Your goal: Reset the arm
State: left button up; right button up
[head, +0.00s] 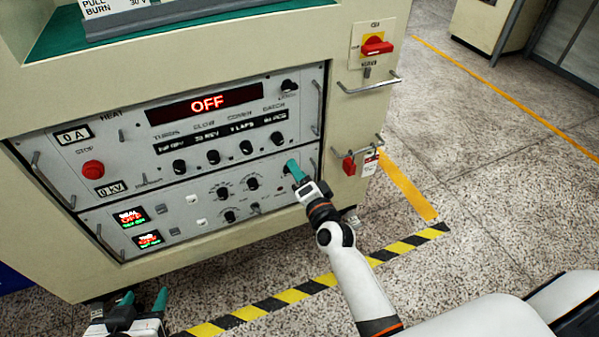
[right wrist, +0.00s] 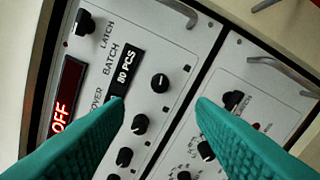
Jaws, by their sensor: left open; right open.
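My right gripper (head: 294,168) reaches to the right part of the grey control panel (head: 165,215) in the head view. Its teal fingers also show in the right wrist view (right wrist: 159,102), spread apart with nothing between them. They are in front of black knobs, including the knob (right wrist: 160,82) below the "80 PCS" label. I cannot tell whether a fingertip touches the panel. My left gripper (head: 143,300) is at the bottom left of the head view, open and empty, low in front of the cabinet. Most of the left arm is out of view.
The red display (head: 207,103) reads OFF. A red stop button (head: 92,168) is on the panel's left. A red rotary switch (head: 376,45), metal handles and a red padlock (head: 349,165) stick out at the cabinet's right. Striped floor tape (head: 292,296) runs before it.

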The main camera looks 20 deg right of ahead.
dwell(0.4)
